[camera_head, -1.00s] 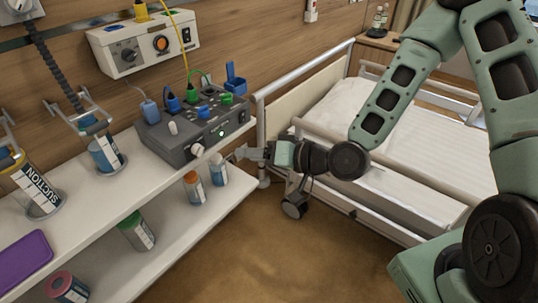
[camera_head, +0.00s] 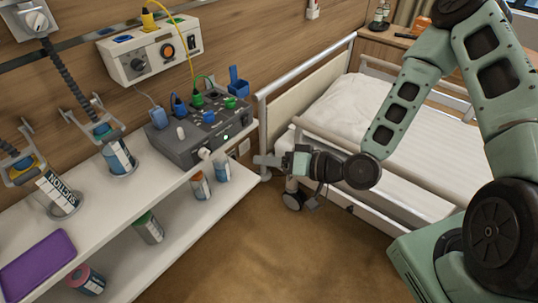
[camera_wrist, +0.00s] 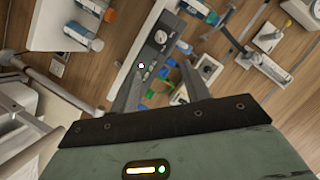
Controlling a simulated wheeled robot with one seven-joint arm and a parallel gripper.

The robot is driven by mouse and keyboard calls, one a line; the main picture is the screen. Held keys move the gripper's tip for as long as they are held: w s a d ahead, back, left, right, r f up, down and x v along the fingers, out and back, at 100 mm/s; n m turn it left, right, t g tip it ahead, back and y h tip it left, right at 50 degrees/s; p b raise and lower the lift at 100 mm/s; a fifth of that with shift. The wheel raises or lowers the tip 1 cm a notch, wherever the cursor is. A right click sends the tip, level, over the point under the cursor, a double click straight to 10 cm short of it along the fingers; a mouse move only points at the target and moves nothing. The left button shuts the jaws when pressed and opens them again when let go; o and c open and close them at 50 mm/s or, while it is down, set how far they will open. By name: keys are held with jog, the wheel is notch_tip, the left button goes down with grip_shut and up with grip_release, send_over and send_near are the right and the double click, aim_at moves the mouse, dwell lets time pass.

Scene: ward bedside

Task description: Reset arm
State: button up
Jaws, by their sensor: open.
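My gripper (camera_head: 268,160) is at the end of my green arm, in front of the bed's near corner and to the right of the grey device. Its jaws are open and empty, and nothing touches them in the head view. In the wrist view its two fingers (camera_wrist: 160,95) point toward the grey device (camera_wrist: 160,40), which shows between and beyond them. The grey device (camera_head: 190,150) stands on the upper white shelf in the head view, with blue and green plugs in its top.
The white shelf unit (camera_head: 140,190) holds suction jars (camera_head: 118,158), a purple tray (camera_head: 35,263) and several bottles (camera_head: 200,186). The bed (camera_head: 370,120) with its rails stands right of my gripper. The brown floor (camera_head: 250,250) in front is clear.

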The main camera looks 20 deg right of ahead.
jog(key=s+r+n+g+h, duration=0.3)
jog(key=s+r, duration=0.4)
jog(key=s, duration=0.3)
jog(key=s+r+n+g+h, duration=0.4)
jog(key=s+r+g+h, duration=0.2)
jog(key=s, duration=0.4)
jog(key=shift+r+h, duration=0.75)
jog(key=shift+h, duration=0.25)
